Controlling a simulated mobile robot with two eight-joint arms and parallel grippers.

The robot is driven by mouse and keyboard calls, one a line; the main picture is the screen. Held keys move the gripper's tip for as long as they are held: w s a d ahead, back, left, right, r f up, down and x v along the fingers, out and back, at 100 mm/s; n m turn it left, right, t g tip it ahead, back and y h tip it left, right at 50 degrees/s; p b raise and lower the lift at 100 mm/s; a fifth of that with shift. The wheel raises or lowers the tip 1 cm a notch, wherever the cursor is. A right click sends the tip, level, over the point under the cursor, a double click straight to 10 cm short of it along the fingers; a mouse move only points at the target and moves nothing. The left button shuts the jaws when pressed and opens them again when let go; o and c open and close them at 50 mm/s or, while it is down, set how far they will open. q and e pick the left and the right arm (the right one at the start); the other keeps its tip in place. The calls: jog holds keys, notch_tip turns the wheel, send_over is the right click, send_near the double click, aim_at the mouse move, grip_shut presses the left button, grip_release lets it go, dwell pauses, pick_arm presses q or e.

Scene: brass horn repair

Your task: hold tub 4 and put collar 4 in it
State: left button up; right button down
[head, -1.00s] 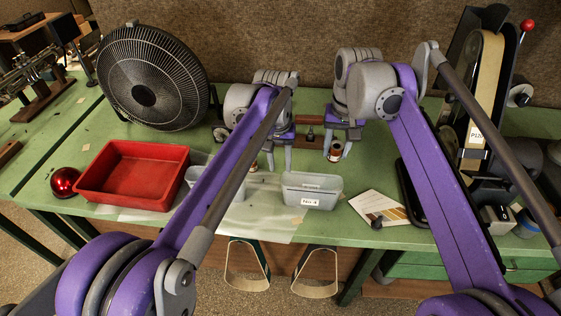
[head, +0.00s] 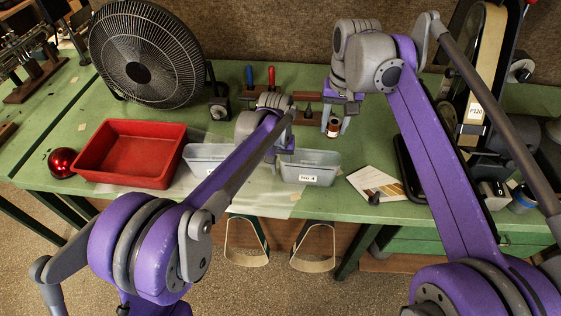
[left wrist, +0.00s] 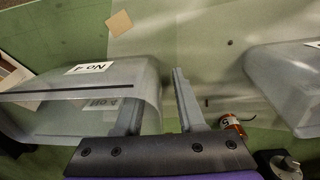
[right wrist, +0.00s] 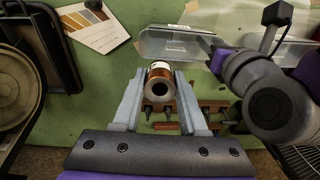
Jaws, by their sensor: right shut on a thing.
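Tub 4 (head: 312,167), a translucent grey tub with a white label, stands on the bench; it also shows in the left wrist view (left wrist: 50,105) and the right wrist view (right wrist: 165,46). My left gripper (head: 283,148) is at its left end. In the left wrist view my left gripper (left wrist: 155,90) has its fingers apart, with the tub's end wall between them. My right gripper (head: 335,125) is shut on a copper-brown collar (right wrist: 159,84) with a pale band, behind and above the tub. The collar also shows in the head view (head: 333,129); its number is not readable.
A second translucent tub (left wrist: 285,85) stands left of tub 4, with another orange collar (left wrist: 232,124) on the bench nearby. A card (head: 374,185) lies right of tub 4.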

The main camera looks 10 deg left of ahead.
pick_arm(q)
grip_shut()
dwell(1.4)
